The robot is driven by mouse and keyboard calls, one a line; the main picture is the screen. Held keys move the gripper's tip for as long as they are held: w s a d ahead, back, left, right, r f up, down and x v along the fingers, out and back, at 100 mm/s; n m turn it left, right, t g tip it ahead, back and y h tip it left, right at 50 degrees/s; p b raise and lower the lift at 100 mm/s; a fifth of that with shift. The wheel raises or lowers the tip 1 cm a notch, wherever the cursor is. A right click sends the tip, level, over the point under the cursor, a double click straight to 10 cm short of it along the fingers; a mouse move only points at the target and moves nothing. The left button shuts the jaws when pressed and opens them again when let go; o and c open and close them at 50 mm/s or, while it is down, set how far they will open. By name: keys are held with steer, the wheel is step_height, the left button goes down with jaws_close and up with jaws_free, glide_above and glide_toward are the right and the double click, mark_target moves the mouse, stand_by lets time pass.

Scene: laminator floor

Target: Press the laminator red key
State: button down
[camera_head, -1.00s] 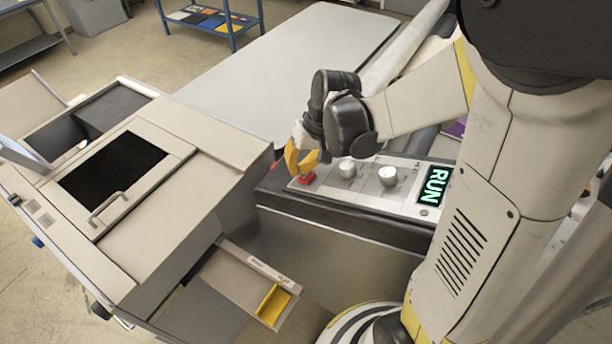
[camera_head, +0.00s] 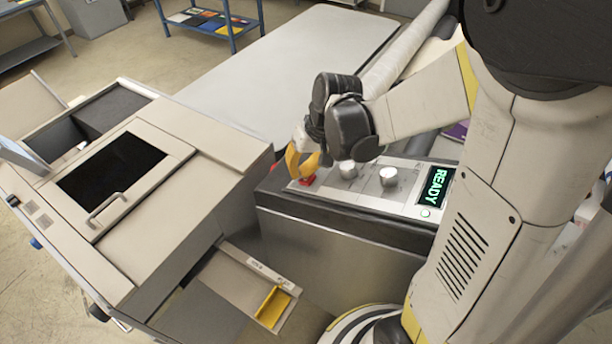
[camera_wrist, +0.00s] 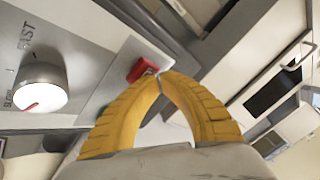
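The red key (camera_head: 308,181) sits at the left end of the laminator's control panel (camera_head: 405,205). My gripper (camera_head: 302,176) is right at the key and partly covers it in the head view. In the wrist view my yellow fingertips (camera_wrist: 160,76) meet, with nothing between them, beside the red key (camera_wrist: 140,69). I cannot tell whether they touch it. The panel display (camera_head: 435,187) reads READY in green, and a small lamp (camera_head: 425,212) below it is lit.
Two silver knobs, one (camera_head: 347,169) nearer the key and one (camera_head: 388,176) nearer the display, stand on the panel. The pale laminator bed (camera_head: 290,70) lies behind.

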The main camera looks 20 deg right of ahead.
stand_by(0.4)
steer(key=shift+w+a+r+p, duration=0.1)
steer(key=shift+r+p, duration=0.15)
steer(key=shift+r, duration=0.15)
steer(key=shift+w+a+r+p, duration=0.1)
steer(key=shift+r+p, duration=0.15)
steer(key=shift+r, duration=0.1)
steer(key=r+p, duration=0.1)
steer(key=w+r+p, duration=0.1)
steer(key=r, duration=0.1)
steer(key=a+r+p, duration=0.1)
steer(key=shift+w+r, duration=0.2)
steer(key=shift+r, duration=0.2)
